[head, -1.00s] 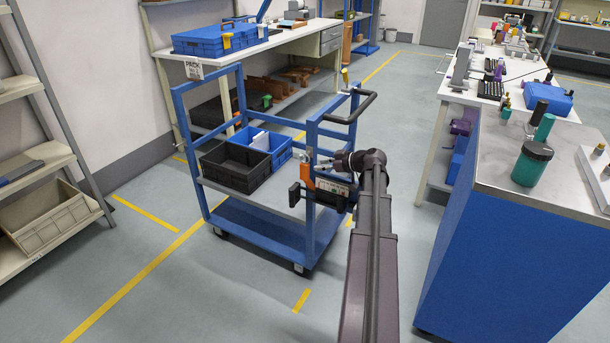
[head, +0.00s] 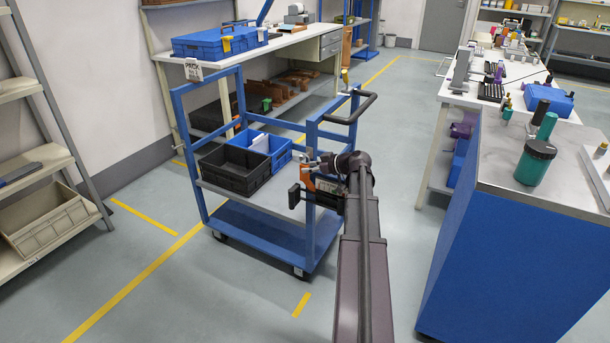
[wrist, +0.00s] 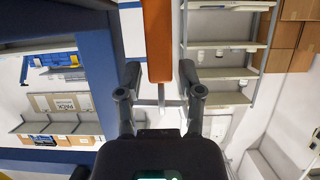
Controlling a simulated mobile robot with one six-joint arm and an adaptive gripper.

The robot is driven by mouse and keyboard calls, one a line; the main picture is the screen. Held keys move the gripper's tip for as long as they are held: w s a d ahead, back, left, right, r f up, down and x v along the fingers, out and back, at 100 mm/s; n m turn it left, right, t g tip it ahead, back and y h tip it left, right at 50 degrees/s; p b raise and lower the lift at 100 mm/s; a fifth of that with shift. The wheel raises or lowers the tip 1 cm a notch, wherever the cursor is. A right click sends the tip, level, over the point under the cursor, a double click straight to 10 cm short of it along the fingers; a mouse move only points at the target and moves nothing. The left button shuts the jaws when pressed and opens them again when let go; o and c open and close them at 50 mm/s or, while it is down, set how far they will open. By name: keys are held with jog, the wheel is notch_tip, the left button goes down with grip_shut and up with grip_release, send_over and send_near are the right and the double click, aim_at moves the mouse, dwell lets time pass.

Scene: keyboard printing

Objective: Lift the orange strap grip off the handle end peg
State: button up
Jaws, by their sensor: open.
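The orange strap grip (head: 307,183) hangs at the near upright of the blue cart (head: 318,240), below its black handle (head: 362,108). My arm and gripper (head: 306,188) partly cover it in the head view. In the wrist view the orange strap grip (wrist: 158,38) comes down from the top edge, and its lower end lies between the fingertips of my gripper (wrist: 160,74). The fingers are open, with a gap visible on each side of the strap. The peg that bears it cannot be made out clearly.
The cart's shelf holds a black bin (head: 234,170) and a blue bin (head: 262,146). A blue cart post (wrist: 88,70) stands close to the left in the wrist view. A blue-sided bench (head: 490,240) stands at right. The floor between is clear.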

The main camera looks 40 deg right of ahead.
jog(key=shift+x, duration=1.2)
jog(key=shift+c, duration=0.2)
grip_shut()
